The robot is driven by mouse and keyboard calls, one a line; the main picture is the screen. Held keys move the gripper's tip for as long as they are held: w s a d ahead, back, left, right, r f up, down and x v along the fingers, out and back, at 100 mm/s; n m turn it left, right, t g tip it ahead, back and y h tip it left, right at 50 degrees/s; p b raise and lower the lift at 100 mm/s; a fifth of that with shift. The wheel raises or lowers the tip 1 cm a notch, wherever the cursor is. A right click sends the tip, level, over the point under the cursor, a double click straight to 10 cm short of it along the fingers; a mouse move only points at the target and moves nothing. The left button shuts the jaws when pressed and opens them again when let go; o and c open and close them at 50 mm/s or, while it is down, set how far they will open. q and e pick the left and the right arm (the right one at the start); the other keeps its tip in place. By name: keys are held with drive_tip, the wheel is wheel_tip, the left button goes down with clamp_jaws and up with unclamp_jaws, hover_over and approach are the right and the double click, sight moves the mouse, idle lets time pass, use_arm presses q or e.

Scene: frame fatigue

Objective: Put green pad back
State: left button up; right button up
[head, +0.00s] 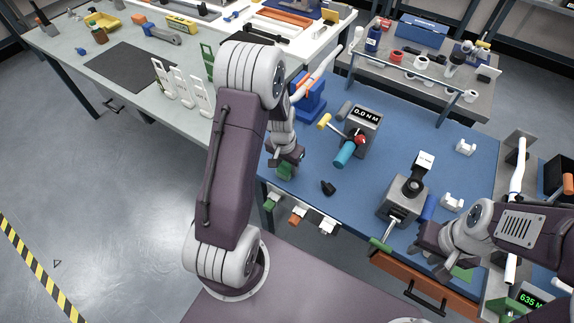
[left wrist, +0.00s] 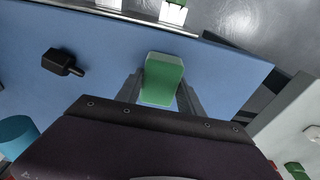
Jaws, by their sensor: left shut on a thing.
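The green pad (left wrist: 163,79) is a small green block between the two fingers of my left gripper (left wrist: 160,98) in the left wrist view. The gripper is shut on it. In the head view, my left gripper (head: 284,164) is over the front left part of the blue bench mat, and the green pad (head: 286,171) shows below its fingers. Holders hang along the bench's front edge: one with a green piece (head: 271,202), one with an orange-brown piece (head: 298,215) and a white one (head: 327,226). My right gripper (head: 432,258) is at the bench's front right; its jaw opening is unclear.
A small black part (head: 328,188) lies on the blue mat (head: 312,150) right of my left gripper. A gauge reading 0.0 NM (head: 366,118) and a grey vise-like block (head: 403,203) stand on the mat. An orange drawer (head: 425,289) is below the right front edge.

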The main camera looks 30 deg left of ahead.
use_arm(q)
drive_tip(key=shift+f, duration=0.2)
drive_tip(key=o, duration=1.2)
drive_tip(key=shift+r, duration=0.1)
